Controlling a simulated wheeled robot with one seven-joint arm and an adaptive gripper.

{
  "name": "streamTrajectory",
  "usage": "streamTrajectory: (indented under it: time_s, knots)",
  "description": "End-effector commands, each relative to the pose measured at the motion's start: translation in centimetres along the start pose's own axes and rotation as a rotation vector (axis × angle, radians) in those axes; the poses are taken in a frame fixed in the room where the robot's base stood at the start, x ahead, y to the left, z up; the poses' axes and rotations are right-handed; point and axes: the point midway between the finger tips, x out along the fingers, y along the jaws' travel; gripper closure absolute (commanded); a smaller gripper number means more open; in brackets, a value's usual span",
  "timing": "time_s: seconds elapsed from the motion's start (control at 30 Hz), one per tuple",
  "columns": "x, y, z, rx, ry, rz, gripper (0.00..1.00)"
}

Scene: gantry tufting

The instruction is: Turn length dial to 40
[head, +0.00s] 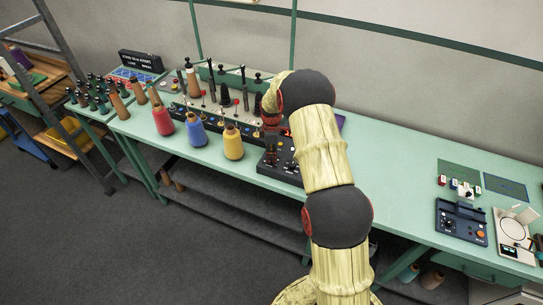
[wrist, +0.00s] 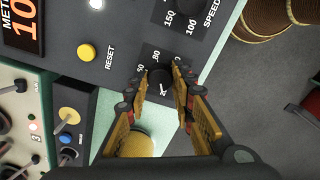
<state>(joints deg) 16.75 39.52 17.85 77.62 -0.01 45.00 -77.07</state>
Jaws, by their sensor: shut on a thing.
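A black dial (wrist: 159,82) with a white pointer mark sits on a dark control panel (wrist: 112,72) in the wrist view. Numbers around it are partly covered; one reads about 80, and its name label is hidden. My gripper (wrist: 160,90) has its two fingers on either side of the dial, shut on it. The pointer mark runs toward the lower part of the picture, but the number it meets cannot be read. In the head view the dark control box (head: 278,165) stands on the green bench, partly hidden by my arm, and my gripper (head: 271,122) is above it.
Beside the dial are a yellow reset button (wrist: 86,52), a speed dial (wrist: 187,14) and an orange lit display (wrist: 22,28). Red (head: 163,121), blue (head: 196,131) and yellow (head: 233,143) yarn cones stand left of the box. The bench right of my arm has clear room.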

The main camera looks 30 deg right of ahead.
Motion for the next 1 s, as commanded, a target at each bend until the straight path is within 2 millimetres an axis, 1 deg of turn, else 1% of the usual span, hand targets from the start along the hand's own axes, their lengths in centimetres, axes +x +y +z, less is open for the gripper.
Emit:
streamTrajectory:
  time_s: [0.17,0.37,1.0]
  knots:
    - [-0.01,0.02,0.0,0.03,0.0,0.001,1.0]
    - [-0.02,0.03,0.0,0.129,0.0,0.001,1.0]
    - [-0.01,0.05,-0.01,0.706,0.001,0.001,1.0]
